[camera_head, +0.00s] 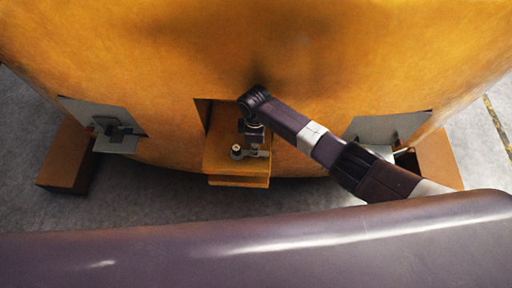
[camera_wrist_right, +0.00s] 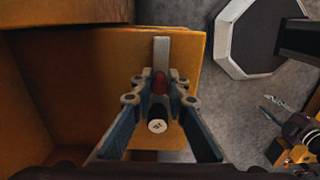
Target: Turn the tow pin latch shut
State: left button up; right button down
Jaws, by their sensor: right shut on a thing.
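The tow pin latch is in the opening at the middle of the casting. In the right wrist view it shows as a pale grey bar (camera_wrist_right: 161,50) with a red part (camera_wrist_right: 160,82) at its near end. My right gripper (camera_wrist_right: 160,90) is shut on this red part, one finger on each side. A dark post with a pale round cap (camera_wrist_right: 157,126) stands just nearer, between the fingers. In the head view my right gripper (camera_head: 254,147) points down over the orange ledge (camera_head: 238,181), and a small pale-topped pin (camera_head: 237,151) stands beside it. My left gripper is not in view.
The large orange casting (camera_head: 330,60) fills the back. Grey plates with dark fittings sit at its left (camera_head: 125,145) and right (camera_head: 372,126). An orange block (camera_head: 66,158) stands at the left. Grey floor (camera_head: 150,205) is bare in front of the casting.

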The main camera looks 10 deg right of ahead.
jog(key=shift+w+r, duration=0.1)
jog(key=shift+w, duration=0.05)
jog(key=c, duration=1.8)
grip_release()
jog(key=shift+c, duration=0.2)
notch_tip(320, 180, up, 12)
